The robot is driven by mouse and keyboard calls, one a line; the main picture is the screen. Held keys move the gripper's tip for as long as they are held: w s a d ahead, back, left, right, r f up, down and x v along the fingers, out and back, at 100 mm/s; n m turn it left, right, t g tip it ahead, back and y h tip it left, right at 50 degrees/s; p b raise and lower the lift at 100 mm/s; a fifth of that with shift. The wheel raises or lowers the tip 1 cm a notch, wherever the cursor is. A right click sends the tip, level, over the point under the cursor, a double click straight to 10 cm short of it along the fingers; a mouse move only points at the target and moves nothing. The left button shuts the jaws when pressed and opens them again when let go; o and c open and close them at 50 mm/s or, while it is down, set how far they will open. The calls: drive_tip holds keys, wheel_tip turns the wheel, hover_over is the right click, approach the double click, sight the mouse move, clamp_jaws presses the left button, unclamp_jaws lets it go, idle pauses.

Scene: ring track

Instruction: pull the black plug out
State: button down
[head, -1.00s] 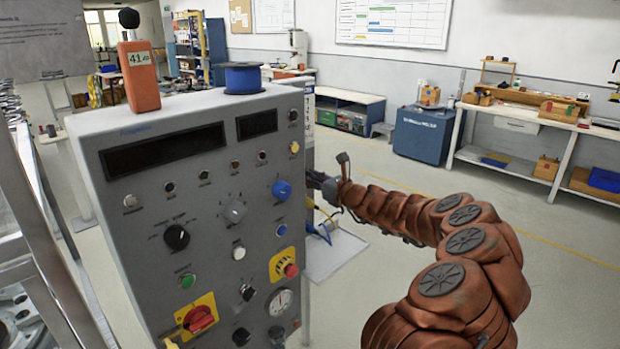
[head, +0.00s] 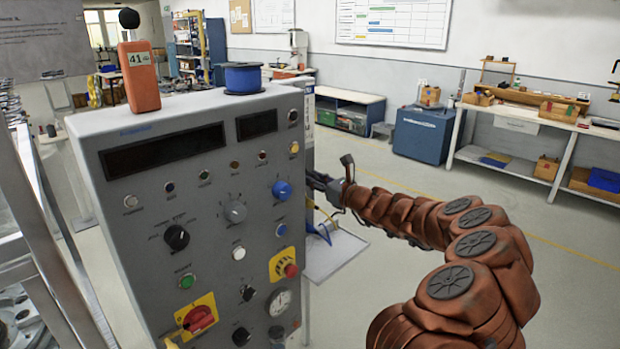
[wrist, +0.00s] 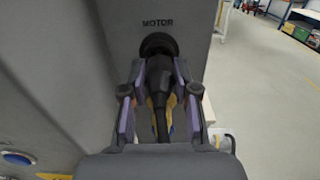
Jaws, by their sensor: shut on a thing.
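The black plug (wrist: 159,80) shows in the wrist view, below the label MOTOR on the grey side of the control cabinet (wrist: 110,22). Its front end is at the round black socket (wrist: 158,44); I cannot tell how deep it sits. Its black cable runs down toward my wrist. My gripper (wrist: 155,75) is shut on the plug, one finger on each side. In the head view my gripper (head: 320,180) is at the cabinet's right side, and the plug is hidden behind the cabinet's edge.
The cabinet front (head: 130,220) carries knobs, buttons and displays. An orange meter (head: 138,78) and a blue spool (head: 243,78) stand on top. A yellow and blue cable (head: 322,232) hangs below my gripper. The floor to the right is open.

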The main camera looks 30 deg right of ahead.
drive_tip(key=shift+v, duration=2.3)
drive_tip(key=shift+s, duration=0.1)
